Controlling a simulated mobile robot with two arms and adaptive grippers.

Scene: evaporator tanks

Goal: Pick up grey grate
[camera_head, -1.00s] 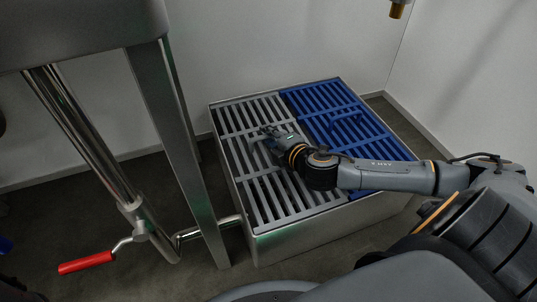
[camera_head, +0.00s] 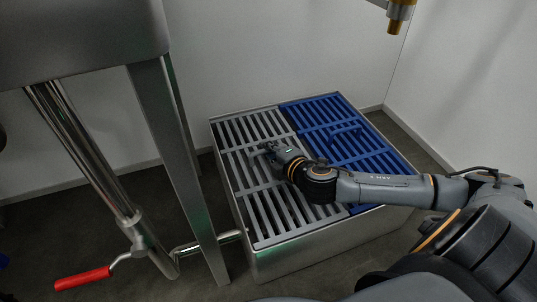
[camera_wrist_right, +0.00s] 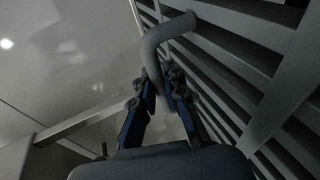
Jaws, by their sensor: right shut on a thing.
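The grey grate (camera_head: 262,205) lies in the left half of a metal basin, its slats side by side with the blue grate. My right gripper (camera_head: 268,150) reaches in from the right over the grey grate. In the right wrist view the grate's slats (camera_wrist_right: 245,75) run along the right, and a bent grey handle (camera_wrist_right: 165,35) rises from them. The right gripper's fingers (camera_wrist_right: 163,95) are closed around this handle. In the head view the gripper body hides most of the handle. My left gripper is not in view.
The blue grate (camera_head: 325,118) with its own handle fills the basin's right half. The metal basin (camera_head: 310,248) stands on a dark floor near white walls. A steel tank leg (camera_head: 180,165) and a pipe with a red lever (camera_head: 82,279) stand to the left.

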